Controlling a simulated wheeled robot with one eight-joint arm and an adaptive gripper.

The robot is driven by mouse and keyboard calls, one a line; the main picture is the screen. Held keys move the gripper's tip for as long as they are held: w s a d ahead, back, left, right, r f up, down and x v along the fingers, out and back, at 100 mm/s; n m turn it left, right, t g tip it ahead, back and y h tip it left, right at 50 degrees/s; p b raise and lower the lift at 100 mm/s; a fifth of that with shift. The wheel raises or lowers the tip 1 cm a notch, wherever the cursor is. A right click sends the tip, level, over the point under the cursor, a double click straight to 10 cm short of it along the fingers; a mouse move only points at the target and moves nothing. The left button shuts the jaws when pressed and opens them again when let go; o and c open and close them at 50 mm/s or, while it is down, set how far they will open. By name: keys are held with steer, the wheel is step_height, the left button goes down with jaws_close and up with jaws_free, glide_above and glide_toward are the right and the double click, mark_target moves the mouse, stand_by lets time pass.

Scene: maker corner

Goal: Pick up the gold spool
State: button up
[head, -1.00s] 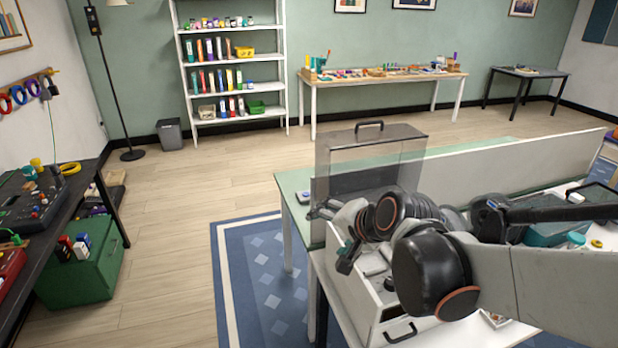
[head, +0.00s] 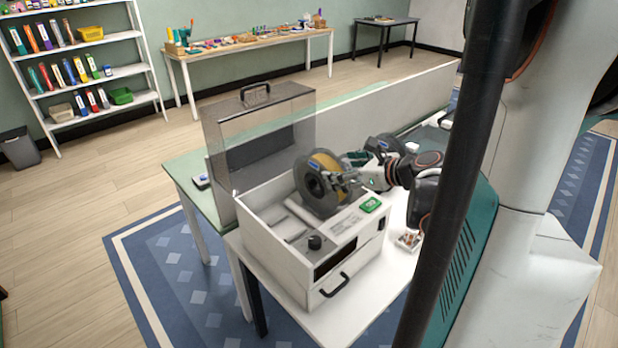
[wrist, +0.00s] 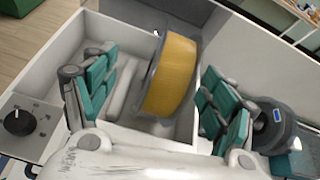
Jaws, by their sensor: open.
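The gold spool (head: 323,170), a yellow-gold winding between dark flanges, stands on edge in the open white box (head: 282,262). In the wrist view the gold spool (wrist: 171,76) lies between my gripper's teal-padded fingers. My gripper (head: 345,180) reaches in from the right in the head view, and its fingers overlap the spool's right side there. In the wrist view my gripper (wrist: 155,95) is open, one finger on each side of the spool. A gap shows on the left; contact on the right cannot be told.
The box's smoky clear lid (head: 262,135) stands raised at its back. The box has a knob (head: 315,242) and a drawer handle (head: 335,285) in front.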

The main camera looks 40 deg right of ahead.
mark_target(334, 166)
steer(key=shift+m, duration=0.9)
steer(key=w+f, duration=0.1)
steer(key=w, duration=0.1)
steer(key=w+d+f+b, duration=0.1)
steer(key=w, duration=0.1)
steer(key=w+f+b, duration=0.1)
steer(key=w, duration=0.1)
steer(key=shift+w+d+f, duration=0.15)
steer(key=shift+w+d, duration=0.1)
steer(key=b+x, duration=0.1)
steer(key=x, duration=0.1)
steer(key=b+x, duration=0.1)
steer(key=x, duration=0.2)
steer(key=shift+d+f+b, duration=0.2)
steer(key=shift+b, duration=0.15)
steer(key=shift+r+t, duration=0.15)
steer(key=shift+t, duration=0.15)
jaws_close()
